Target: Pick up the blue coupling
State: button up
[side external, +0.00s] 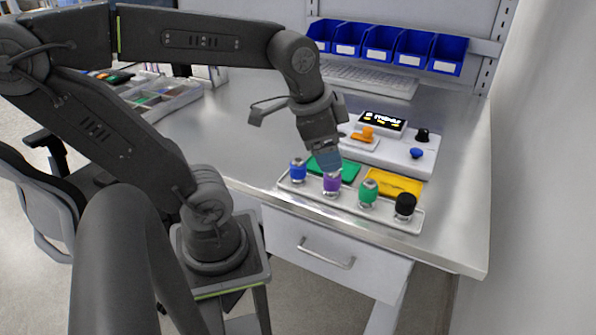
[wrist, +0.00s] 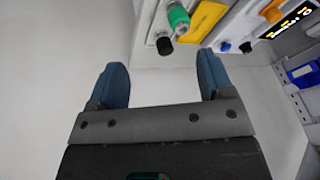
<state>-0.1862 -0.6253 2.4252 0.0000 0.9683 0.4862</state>
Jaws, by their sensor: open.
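The blue coupling (side external: 298,171), a blue body with metal ends, stands upright at the left end of the pale tray (side external: 411,226) in the side view. A purple coupling (side external: 332,183), a green coupling (side external: 368,193) and a black coupling (side external: 405,205) stand to its right. In the wrist view the jaws (wrist: 161,70) are open and empty, and the blue coupling is out of sight.
A green mat (side external: 346,170) and a yellow mat (side external: 395,184) lie behind the couplings. A white unit (side external: 388,153) behind them carries a display, an orange part, a blue knob (side external: 416,153) and a black knob. Blue bins (side external: 383,42) line the back. Bare bench is at left.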

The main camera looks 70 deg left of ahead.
jog(key=w+a+m+g, duration=0.1)
jog(key=a+m+g, duration=0.1)
jog(key=a+m, duration=0.4)
jog(key=m+g, duration=0.2)
jog(key=m, duration=0.3)
send_over(298, 160)
notch_tip(298, 160, down, 2)
jog(key=shift+h, duration=0.4)
jog(key=f, duration=0.8)
jog(key=shift+w+f, duration=0.2)
jog(key=shift+w, duration=0.05)
jog(key=shift+s+f, duration=0.15)
jog(key=shift+f, duration=1.2)
jog(key=shift+s+f, duration=0.1)
jog(key=shift+f, duration=1.25)
jog(key=c, duration=1.1)
